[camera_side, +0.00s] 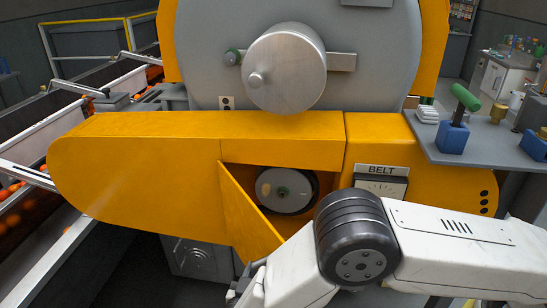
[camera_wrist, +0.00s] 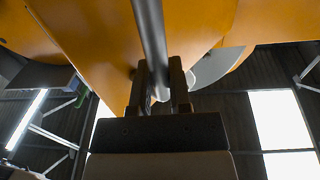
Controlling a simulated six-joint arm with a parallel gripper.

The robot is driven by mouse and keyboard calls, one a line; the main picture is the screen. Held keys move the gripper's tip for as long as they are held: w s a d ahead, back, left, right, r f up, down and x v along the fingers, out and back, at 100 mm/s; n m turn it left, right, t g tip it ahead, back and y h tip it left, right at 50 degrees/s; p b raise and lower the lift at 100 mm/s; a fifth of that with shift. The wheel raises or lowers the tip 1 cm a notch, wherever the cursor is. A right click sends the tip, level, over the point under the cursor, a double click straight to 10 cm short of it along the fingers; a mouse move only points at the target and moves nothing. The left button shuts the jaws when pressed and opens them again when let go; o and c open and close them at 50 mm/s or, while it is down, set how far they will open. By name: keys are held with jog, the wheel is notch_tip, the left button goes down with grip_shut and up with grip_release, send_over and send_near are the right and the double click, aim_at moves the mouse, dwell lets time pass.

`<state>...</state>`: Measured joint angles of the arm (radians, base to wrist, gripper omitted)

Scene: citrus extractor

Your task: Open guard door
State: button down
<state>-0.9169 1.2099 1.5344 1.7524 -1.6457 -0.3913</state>
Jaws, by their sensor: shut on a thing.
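The yellow guard door (camera_side: 246,215) stands partly open in the side view, swung outward from its left edge. The opening behind it shows a grey pulley disc (camera_side: 284,188) inside the yellow housing (camera_side: 140,175). In the wrist view a grey bar handle (camera_wrist: 149,30) runs along the orange door panel (camera_wrist: 95,45) and down between my fingers. My gripper (camera_wrist: 161,80) is shut on this handle. In the side view my gripper (camera_side: 242,288) is low, at the door's lower edge, and mostly hidden by my wrist.
A BELT gauge (camera_side: 381,187) is on the housing to the right. A grey shelf (camera_side: 480,148) at right carries a green-handled lever (camera_side: 462,105). A large metal cylinder (camera_side: 287,67) sits above the housing. Conveyors with oranges (camera_side: 20,205) run at left.

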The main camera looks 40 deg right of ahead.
jog(key=w+a+m+g+h, duration=0.1)
jog(key=w+a, duration=0.2)
jog(key=a, duration=0.5)
jog(key=shift+w+g, duration=0.2)
jog(key=shift+g, duration=0.2)
dwell(0.5)
jog(key=c, duration=0.6)
grip_release()
jog(key=shift+a, duration=0.1)
jog(key=v, duration=0.7)
jog(key=shift+a, duration=0.3)
jog(key=shift+s+f, duration=0.1)
